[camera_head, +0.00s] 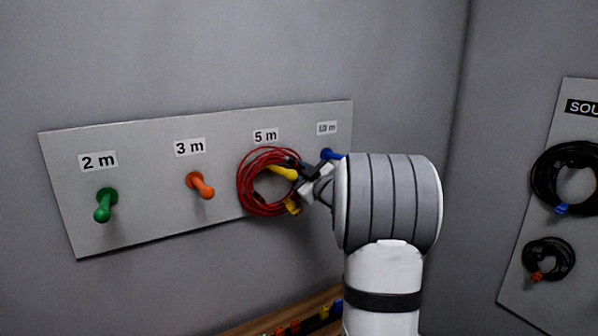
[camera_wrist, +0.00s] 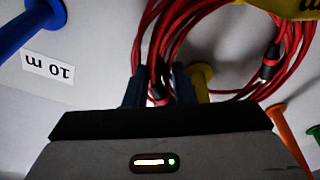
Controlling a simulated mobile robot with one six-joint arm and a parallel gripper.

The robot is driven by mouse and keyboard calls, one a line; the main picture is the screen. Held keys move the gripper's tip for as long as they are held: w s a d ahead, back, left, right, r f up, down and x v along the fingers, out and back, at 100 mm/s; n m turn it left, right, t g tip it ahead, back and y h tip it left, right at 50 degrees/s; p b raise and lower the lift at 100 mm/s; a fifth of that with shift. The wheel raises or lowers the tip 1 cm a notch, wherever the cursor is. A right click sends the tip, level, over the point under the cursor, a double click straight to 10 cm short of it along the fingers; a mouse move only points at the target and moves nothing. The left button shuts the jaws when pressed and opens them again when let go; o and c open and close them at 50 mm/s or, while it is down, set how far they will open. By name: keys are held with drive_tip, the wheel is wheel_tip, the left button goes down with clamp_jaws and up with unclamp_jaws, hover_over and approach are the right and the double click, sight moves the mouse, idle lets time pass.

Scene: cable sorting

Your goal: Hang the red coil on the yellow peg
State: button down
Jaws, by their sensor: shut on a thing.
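The red coil (camera_head: 244,188) is an upright ring against the grey board, below the 5 m label. My gripper (camera_head: 308,178) is shut on its right side. In the wrist view the red coil (camera_wrist: 168,38) runs between the two fingers of my gripper (camera_wrist: 160,88). The yellow peg (camera_head: 284,173) shows within the ring's outline and its tip points toward my gripper. In the wrist view the yellow peg (camera_wrist: 201,78) stands close beside one finger, inside the loop's outline. My gripper hides part of the peg, and I cannot tell whether the coil rests on it.
A green peg (camera_head: 105,205) and an orange peg (camera_head: 201,186) stand bare to the left. A blue peg (camera_head: 329,154) is close behind my gripper on the right. Black coils (camera_head: 546,178) hang on another board at far right. A wooden surface (camera_head: 262,327) lies below.

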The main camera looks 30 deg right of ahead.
idle(0.4)
drive_tip(key=c, duration=1.1)
unclamp_jaws()
drive_tip(key=shift+c, duration=0.2)
drive_tip(key=shift+s, duration=0.1)
drive_tip(key=s+b, duration=0.2)
drive_tip(key=s, duration=0.6)
drive_tip(key=s+a+f+m+g, duration=0.2)
drive_tip(key=s+a+f+g, duration=0.3)
drive_tip(key=s+a, duration=0.3)
drive_tip(key=s+a+f+m+g+h, duration=0.1)
drive_tip(key=s+a+f+m+g, duration=0.2)
drive_tip(key=s+a+f+g, duration=0.2)
drive_tip(key=s+a+f+m+g+h, duration=0.1)
drive_tip(key=s+a+f+g, duration=0.5)
drive_tip(key=s+a, duration=0.6)
drive_tip(key=s+f+m, duration=0.1)
drive_tip(key=s+f, duration=0.1)
drive_tip(key=s, duration=0.1)
drive_tip(key=shift+s+a+m, duration=0.2)
drive_tip(key=shift+m, duration=0.1)
